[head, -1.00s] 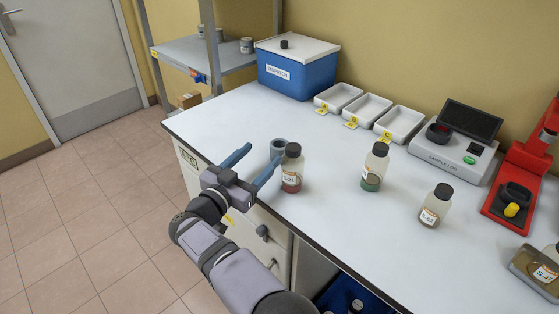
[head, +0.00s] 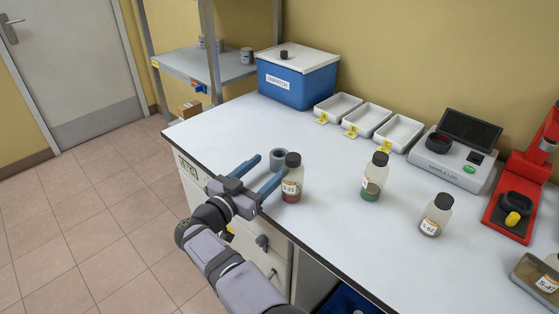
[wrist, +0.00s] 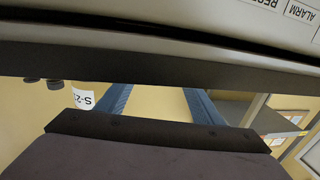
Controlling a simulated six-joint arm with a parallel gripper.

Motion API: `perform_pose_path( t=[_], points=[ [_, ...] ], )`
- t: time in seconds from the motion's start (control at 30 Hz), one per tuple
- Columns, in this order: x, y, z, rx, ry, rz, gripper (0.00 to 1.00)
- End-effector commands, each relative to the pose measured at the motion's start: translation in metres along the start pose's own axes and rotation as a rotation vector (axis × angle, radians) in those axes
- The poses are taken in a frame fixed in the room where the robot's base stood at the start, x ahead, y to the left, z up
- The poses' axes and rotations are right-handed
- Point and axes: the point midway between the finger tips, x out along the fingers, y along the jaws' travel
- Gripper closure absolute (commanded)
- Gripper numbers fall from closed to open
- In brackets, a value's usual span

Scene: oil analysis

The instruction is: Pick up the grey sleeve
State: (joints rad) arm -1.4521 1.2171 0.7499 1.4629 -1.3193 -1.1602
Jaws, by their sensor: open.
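The grey sleeve (head: 279,155) is a short, hollow cylinder standing upright on the white bench, near its left front edge. It sits just behind and left of a dark-capped bottle of red liquid (head: 292,188). My gripper (head: 270,166) reaches in from the bench's front edge with two blue fingers spread apart and nothing held. The fingertips are close to the sleeve, one to its left and one in front of it, near the bottle. I cannot tell whether they touch either. In the wrist view the fingers (wrist: 158,100) show apart; I cannot make out the sleeve there.
A green-liquid bottle (head: 371,182) and another bottle (head: 435,215) stand to the right. Behind are a blue lidded box (head: 297,85), white trays (head: 368,119) and a grey instrument (head: 450,165). A red device (head: 520,190) is far right.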

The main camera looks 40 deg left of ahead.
Motion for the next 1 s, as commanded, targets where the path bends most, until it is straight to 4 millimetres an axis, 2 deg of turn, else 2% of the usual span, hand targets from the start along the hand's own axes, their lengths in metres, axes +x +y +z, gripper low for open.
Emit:
perform_pose_path(
  t=[0.3,0.67,0.7,0.87,1.0],
  points=[
    [0.031,-0.001,-0.004,-0.001,0.000,0.001,0.39],
    [0.036,-0.001,-0.004,-0.001,0.000,-0.001,0.39],
    [0.036,-0.001,-0.004,-0.001,0.000,-0.001,0.42],
    [0.036,-0.001,-0.004,-0.001,0.000,-0.001,0.80],
    [0.036,-0.001,-0.004,-0.001,0.000,-0.001,0.83]
  ],
)
